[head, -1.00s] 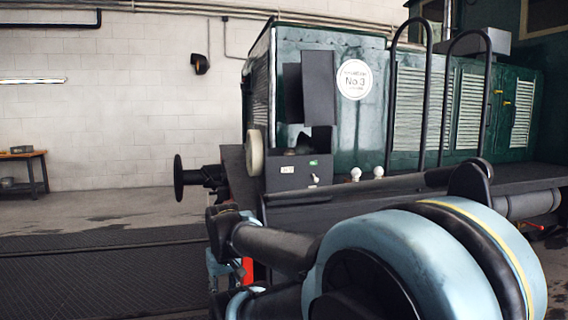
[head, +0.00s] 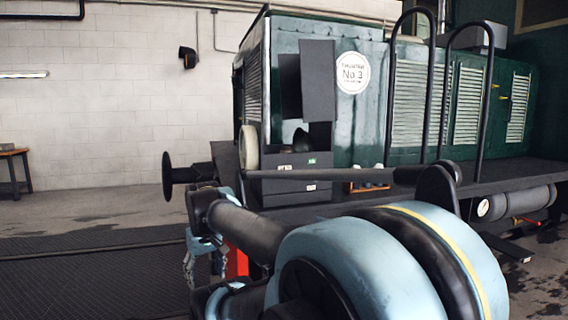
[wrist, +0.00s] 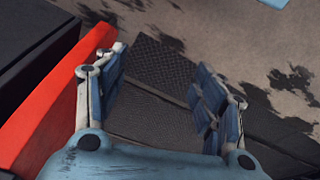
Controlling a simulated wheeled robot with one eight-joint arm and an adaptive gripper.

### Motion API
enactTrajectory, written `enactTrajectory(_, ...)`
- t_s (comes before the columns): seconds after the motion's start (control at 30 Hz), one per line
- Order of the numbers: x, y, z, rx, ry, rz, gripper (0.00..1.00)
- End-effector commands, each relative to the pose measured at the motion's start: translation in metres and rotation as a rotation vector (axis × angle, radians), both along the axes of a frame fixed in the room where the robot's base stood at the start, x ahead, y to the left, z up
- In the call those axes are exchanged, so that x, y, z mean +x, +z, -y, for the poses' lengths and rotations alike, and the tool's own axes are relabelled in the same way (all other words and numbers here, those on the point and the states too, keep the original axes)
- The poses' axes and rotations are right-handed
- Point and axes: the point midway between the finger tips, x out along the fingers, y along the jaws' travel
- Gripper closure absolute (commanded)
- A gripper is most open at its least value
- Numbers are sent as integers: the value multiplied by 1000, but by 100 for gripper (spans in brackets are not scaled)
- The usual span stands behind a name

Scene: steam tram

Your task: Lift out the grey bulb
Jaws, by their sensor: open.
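A dark grey box (head: 283,186) with its lid (head: 318,82) raised stands on the deck at the end of the green tram. A dark rounded shape (head: 301,138) shows in its opening; I cannot tell whether it is the grey bulb. Small white knob-like things (head: 378,167) stand by a wooden holder (head: 352,187) to the right of the box, partly hidden by my arm. My gripper (wrist: 160,98) is open and empty, pointing at the floor. In the head view it hangs low, left of and below the box, partly hidden by my arm.
A red upright part (wrist: 50,105) is close on the left of my gripper in the wrist view. A black buffer (head: 167,176) sticks out left of the deck. Black handrails (head: 487,100) rise at right. The dark mat floor (head: 90,270) at left is clear.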

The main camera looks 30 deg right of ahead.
Motion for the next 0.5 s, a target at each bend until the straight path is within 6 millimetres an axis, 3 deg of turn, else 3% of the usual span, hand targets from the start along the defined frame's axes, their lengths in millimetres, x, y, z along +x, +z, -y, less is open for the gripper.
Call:
enactTrajectory(0.27, 81, 160, 50, -57, 203, 20, 37)
enactTrajectory(0.5, 133, 295, 115, -125, 411, 34, 37)
